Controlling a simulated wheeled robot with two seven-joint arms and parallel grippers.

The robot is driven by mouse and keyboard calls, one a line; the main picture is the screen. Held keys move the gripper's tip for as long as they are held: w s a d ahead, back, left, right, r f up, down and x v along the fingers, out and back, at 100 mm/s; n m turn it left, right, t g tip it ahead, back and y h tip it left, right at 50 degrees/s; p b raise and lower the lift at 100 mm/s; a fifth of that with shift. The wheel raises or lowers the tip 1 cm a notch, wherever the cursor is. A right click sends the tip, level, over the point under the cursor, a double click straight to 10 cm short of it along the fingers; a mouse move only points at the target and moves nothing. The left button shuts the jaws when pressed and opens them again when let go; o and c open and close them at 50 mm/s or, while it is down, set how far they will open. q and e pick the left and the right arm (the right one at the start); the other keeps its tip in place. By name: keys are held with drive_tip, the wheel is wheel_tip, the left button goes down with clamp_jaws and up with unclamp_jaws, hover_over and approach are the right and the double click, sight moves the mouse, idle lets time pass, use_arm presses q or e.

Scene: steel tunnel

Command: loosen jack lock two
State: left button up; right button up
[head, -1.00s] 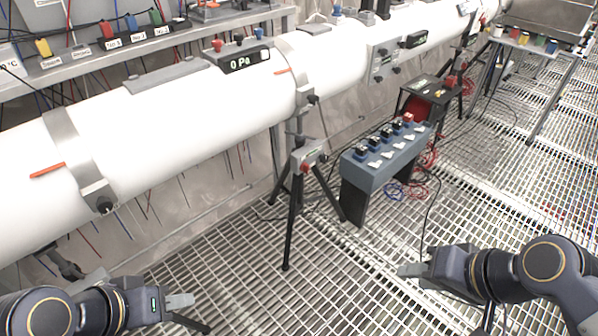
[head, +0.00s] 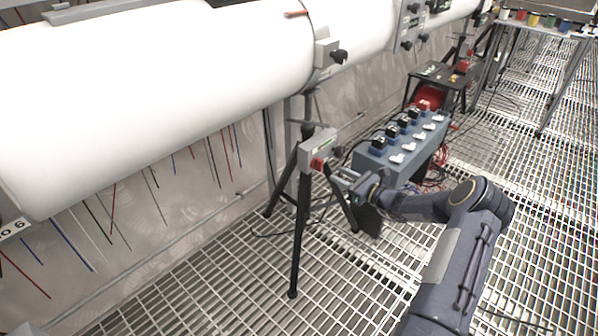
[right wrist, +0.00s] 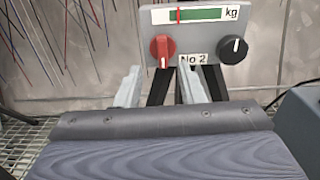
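Jack two is a black tripod (head: 299,235) under the white pipe, with a grey box (head: 318,150) at its head. In the right wrist view the box (right wrist: 270,35) carries the label "No 2" (right wrist: 193,59), a red knob (right wrist: 162,50) with its bar upright, and a black round knob (right wrist: 233,49). The red knob (head: 319,163) also shows in the head view. My right gripper (head: 340,177) is just in front of the box; in the right wrist view its two fingers (right wrist: 159,85) are apart, below the red knob, with nothing between them. My left gripper is out of view.
A blue-grey console (head: 395,155) with several switches stands close to the right of the jack, beside my right arm. The white pipe (head: 160,90) runs above. Cables lie on the grating behind the console. The grating (head: 240,290) at front left is clear.

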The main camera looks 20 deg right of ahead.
sight(322, 166)
drive_tip(key=b+x, duration=0.1)
drive_tip(key=x, duration=0.7)
drive_tip(key=shift+d+f+b, duration=0.15)
drive_tip(key=shift+b, duration=0.15)
clamp_jaws()
